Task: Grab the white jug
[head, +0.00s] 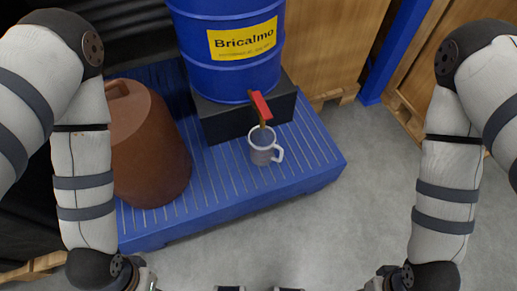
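The white jug (263,147) stands upright on a blue slatted platform, with its handle on the right side. It is under the brass tap with a red lever (261,106) on the blue drum (226,45). The jug's inside looks dark grey; I cannot tell whether it holds liquid. My left and right arms come down along the two sides of the picture. Both wrists reach the bottom edge, well short of the jug and apart from it. The fingers of both grippers are cut off or unclear there, so their state does not show.
The blue platform (228,200) also carries a brown-red container (150,150) on the left. The drum rests on a black block (222,126). Wooden crates (335,40) and a blue post (392,50) stand behind. Grey floor (345,215) is clear at the front right.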

